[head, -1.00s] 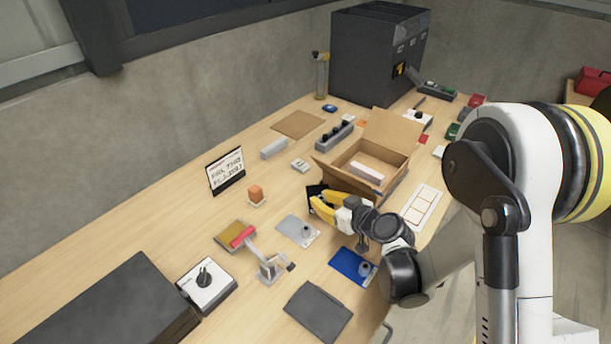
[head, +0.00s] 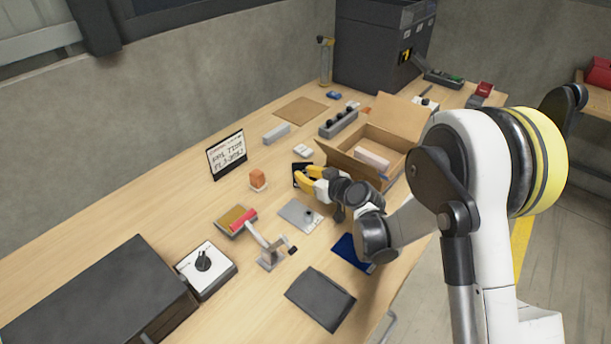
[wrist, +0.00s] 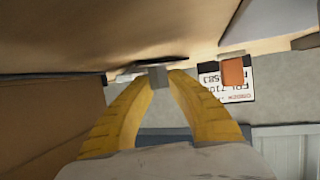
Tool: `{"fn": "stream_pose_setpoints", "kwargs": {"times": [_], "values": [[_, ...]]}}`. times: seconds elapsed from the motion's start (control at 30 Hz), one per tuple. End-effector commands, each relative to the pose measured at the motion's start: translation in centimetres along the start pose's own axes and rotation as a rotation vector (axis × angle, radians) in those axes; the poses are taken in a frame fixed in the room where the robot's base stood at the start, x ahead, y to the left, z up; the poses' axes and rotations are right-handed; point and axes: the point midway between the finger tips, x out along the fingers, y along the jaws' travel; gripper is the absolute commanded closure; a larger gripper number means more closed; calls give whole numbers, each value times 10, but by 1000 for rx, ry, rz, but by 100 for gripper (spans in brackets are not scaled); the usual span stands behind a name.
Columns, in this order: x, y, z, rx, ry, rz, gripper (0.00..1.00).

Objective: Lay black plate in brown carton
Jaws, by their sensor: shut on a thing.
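My gripper (head: 306,178) is shut on the black plate (head: 302,170), just left of the carton. In the wrist view the yellow fingers (wrist: 158,80) pinch a small grey knob (wrist: 157,76), and the black plate (wrist: 150,64) shows nearly edge-on beyond it. The brown carton (head: 395,117) stands open with its flaps out, to the right of my gripper. A pale block (head: 372,159) lies inside it. A brown surface, likely the carton, fills the left of the wrist view (wrist: 40,125). The plate is outside the carton.
A grey plate (head: 296,212) and a blue plate (head: 350,252) lie in front of my gripper, the blue one partly under my arm. An orange block (head: 257,178) and sign (head: 228,157) are left.

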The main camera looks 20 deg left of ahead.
Motion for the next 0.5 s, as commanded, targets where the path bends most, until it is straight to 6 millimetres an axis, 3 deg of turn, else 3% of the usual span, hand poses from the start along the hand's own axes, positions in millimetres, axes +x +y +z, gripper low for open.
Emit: {"fn": "stream_pose_setpoints", "kwargs": {"times": [0.1, 0.13, 0.17, 0.2, 0.5], "values": [[2, 0, 4, 0, 0, 0, 100], [1, 0, 3, 0, 0, 0, 75], [1, 0, 3, 0, 0, 0, 66], [1, 0, 3, 0, 0, 0, 62], [0, 0, 1, 0, 0, 0, 62]]}}
